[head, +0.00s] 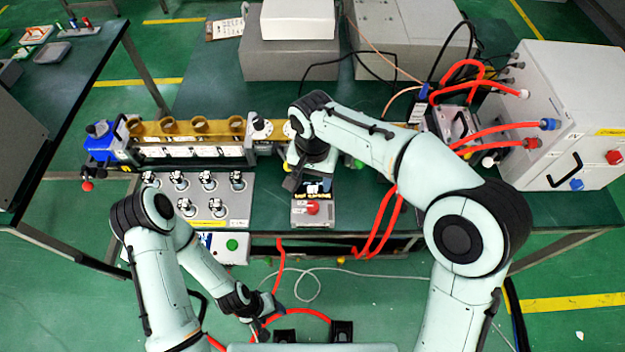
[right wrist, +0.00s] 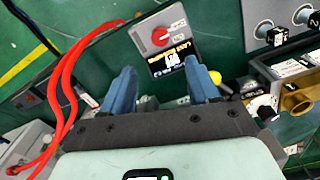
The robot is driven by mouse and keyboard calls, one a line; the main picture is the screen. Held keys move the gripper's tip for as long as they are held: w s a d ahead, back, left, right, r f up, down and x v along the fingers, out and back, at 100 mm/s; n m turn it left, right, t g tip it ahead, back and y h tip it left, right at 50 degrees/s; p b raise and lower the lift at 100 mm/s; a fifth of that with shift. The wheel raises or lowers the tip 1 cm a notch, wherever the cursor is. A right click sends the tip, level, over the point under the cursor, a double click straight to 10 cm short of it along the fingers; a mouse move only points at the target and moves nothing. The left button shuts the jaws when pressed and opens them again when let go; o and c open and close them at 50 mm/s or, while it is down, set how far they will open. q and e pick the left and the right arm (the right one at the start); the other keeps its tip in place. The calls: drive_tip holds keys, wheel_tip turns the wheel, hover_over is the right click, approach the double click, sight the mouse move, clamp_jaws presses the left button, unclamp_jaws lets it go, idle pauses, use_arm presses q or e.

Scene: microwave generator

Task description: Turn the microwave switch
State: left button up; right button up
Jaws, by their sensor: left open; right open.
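A small grey switch box (head: 313,219) with a round red knob (head: 313,208) sits near the front edge of the green table in the head view. The red knob also shows in the right wrist view (right wrist: 160,36), beside a black label. My right gripper (head: 307,183) is just behind the knob in the head view. In the right wrist view its two blue fingers (right wrist: 160,78) are spread and empty, apart from the knob, which shows beyond their tips. My left gripper (head: 264,325) is low in front of the table, empty; its fingers are small here.
A grey cabinet (head: 555,115) with red hoses stands at the right. Red hoses (head: 384,225) hang over the table's front edge, right of the switch box.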

sight(313, 207)
wheel_tip(313, 207, down, 13)
drive_tip(key=shift+s+f+b, duration=0.1)
drive_tip(key=shift+b, duration=0.35)
drive_tip(key=c, duration=1)
